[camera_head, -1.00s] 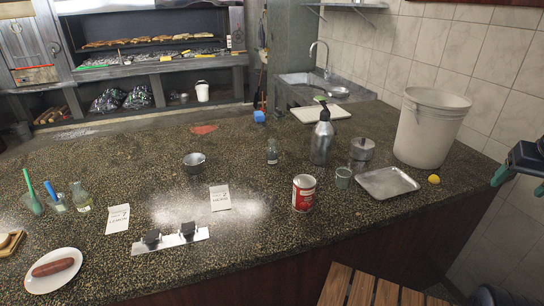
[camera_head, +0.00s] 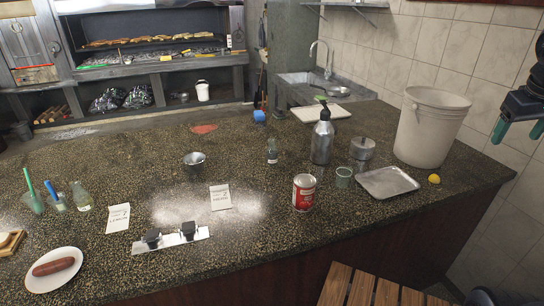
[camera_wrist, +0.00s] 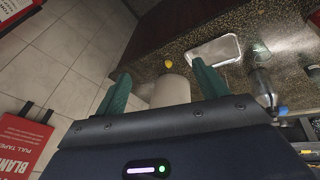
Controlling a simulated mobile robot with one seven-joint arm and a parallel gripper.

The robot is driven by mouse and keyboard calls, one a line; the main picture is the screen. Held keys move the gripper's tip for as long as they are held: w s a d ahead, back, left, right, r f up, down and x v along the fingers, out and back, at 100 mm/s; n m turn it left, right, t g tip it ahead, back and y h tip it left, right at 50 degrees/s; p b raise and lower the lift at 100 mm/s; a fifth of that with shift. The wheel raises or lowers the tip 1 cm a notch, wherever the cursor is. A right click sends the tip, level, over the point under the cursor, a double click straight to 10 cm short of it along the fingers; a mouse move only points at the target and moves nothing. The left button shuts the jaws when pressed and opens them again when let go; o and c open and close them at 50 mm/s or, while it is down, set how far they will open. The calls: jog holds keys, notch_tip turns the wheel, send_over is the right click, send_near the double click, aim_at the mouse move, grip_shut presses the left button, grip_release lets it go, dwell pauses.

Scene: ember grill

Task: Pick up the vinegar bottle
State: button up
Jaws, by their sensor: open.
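Several bottles stand on the dark speckled counter (camera_head: 250,240), and no label is readable enough to tell which holds vinegar. A small clear bottle (camera_head: 272,151) stands upright near the middle. A taller metal pump bottle (camera_head: 321,143) with a black top stands just right of it. Another small clear bottle (camera_head: 81,197) stands at the far left. My gripper (camera_head: 518,132) is at the right edge of the head view, beyond the white bucket, far from these bottles. In the wrist view its two green fingers (camera_wrist: 163,85) are apart, with nothing held between them.
A large white bucket (camera_head: 428,130) stands between my gripper and the bottles. A wooden slatted seat (camera_head: 365,288) is in front.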

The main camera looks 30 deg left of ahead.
jog(key=w+a+r+n+t+h, duration=0.1)
jog(key=w+a+r+n+h, duration=0.25)
jog(key=w+a+n, duration=1.2)
jog(key=n+t, duration=0.8)
jog(key=n, duration=0.5)
send_over(267, 155)
jog(key=s+a, duration=0.2)
jog(key=s, duration=0.4)
notch_tip(267, 155, down, 7)
jog(key=shift+y, duration=0.25)
notch_tip(267, 155, down, 28)
jog(key=shift+w+d+r, duration=0.15)
jog(key=shift+r, duration=0.05)
jog(key=x, duration=0.5)
jog(key=shift+w+f, duration=0.1)
jog(key=shift+w, duration=0.1)
jog(key=shift+d+x, duration=0.15)
jog(key=shift+x, duration=1.2)
jog(key=shift+d+x, duration=0.1)
jog(key=shift+x, duration=1.25)
jog(key=c, duration=1.2)
jog(key=shift+r, duration=0.4)
